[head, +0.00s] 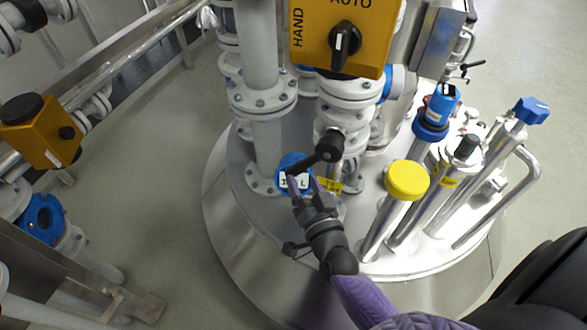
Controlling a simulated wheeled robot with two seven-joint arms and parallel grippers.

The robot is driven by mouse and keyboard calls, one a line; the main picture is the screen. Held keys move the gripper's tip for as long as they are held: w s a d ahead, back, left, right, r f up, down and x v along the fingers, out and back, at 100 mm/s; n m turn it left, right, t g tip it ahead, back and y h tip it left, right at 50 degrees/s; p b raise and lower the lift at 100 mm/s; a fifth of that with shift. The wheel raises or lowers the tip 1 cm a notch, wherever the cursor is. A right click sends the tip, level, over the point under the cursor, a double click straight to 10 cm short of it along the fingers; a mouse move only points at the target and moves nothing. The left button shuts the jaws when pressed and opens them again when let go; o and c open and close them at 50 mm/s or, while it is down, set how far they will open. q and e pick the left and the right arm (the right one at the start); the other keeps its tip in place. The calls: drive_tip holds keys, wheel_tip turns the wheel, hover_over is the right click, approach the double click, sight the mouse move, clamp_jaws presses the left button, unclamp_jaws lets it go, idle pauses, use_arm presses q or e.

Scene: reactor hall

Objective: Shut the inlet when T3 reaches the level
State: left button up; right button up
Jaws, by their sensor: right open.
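My right gripper (304,184) is open. Its arm comes in from the lower right, and its two fingers point up the picture, over the reactor's round metal lid. A black lever handle (313,160) lies just beyond the fingertips, in front of the grey pipework. I cannot tell whether the fingers touch it. A blue round part with a white label (293,181) sits beside the fingers and is partly covered by them; its lettering is only partly readable. A yellow tag (329,185) is just right of the fingers. No level reading or T3 mark is legible. My left gripper is out of view.
A yellow box with a black HAND/AUTO knob (345,40) stands above the handle. A yellow-capped tube (407,181) and several metal tubes rise from the lid (225,205) on the right. Another yellow box (40,130) and pipes are at the left. Floor between is clear.

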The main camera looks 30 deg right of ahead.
sight(297, 170)
drive_tip(key=w, duration=0.3)
drive_tip(key=w+b, duration=0.1)
drive_tip(key=shift+w+d, duration=0.25)
drive_tip(key=shift+d, duration=0.1)
clamp_jaws()
drive_tip(key=shift+f, duration=0.1)
idle(0.5)
idle(0.5)
